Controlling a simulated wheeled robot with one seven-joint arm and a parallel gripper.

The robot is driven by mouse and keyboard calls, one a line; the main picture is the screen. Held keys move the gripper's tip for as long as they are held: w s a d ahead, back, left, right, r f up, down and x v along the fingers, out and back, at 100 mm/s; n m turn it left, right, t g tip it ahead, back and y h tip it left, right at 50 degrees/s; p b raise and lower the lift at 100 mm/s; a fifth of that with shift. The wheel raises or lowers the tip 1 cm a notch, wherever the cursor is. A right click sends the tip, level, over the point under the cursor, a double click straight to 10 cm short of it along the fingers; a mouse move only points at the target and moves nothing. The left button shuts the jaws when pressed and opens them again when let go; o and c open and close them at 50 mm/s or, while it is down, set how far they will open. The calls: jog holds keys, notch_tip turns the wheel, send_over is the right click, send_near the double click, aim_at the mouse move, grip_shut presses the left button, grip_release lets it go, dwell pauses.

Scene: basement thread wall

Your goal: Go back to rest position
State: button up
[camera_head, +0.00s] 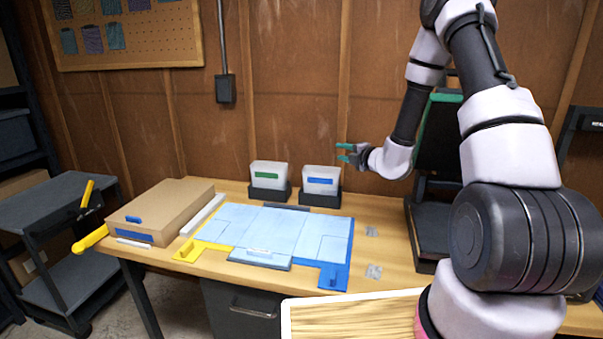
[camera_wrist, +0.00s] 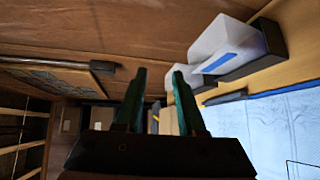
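My gripper (camera_head: 346,153) is in the air above the back of the table, just right of and above the bin with the blue label. Its two green fingers point left in the head view. In the wrist view the fingers (camera_wrist: 160,95) stand apart with nothing between them, so it is open and empty. My arm reaches up on the right and bends down to the gripper. It hides part of the table's right side.
The wooden table (camera_head: 385,222) holds a white bin with a green label (camera_head: 268,176), a bin with a blue label (camera_head: 320,181), light blue sheets (camera_head: 270,229), a cardboard box (camera_head: 165,207) and small clear packets (camera_head: 373,271). A dark cart (camera_head: 60,215) stands left. The wooden wall is close behind.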

jog(key=s+a+r+n+g+y, duration=0.2)
jog(key=s+a+r+n+y, duration=0.15)
jog(key=r+n, duration=0.3)
jog(key=s+a+r+n+g+y, duration=0.2)
jog(key=s+a+r+n, duration=0.25)
jog(key=r+n, duration=0.2)
jog(key=s+a+r+n+g, duration=0.4)
jog(key=s+r+n+g, duration=0.15)
jog(key=s+n, duration=0.45)
jog(key=s+d+r+n+g+h, duration=0.1)
jog(key=s+d+r+n+h, duration=0.1)
jog(key=s+n, duration=0.4)
jog(key=s+d+r+n+h, duration=0.2)
jog(key=s+d+n, duration=0.1)
jog(key=s+n, duration=0.35)
jog(key=s+d+r+n+t+h, duration=0.3)
jog(key=s+d+n+h, duration=0.3)
jog(key=d, duration=0.4)
jog(key=shift+s+n, duration=0.55)
jog(key=shift+n, duration=0.7)
jog(key=shift+a, duration=0.1)
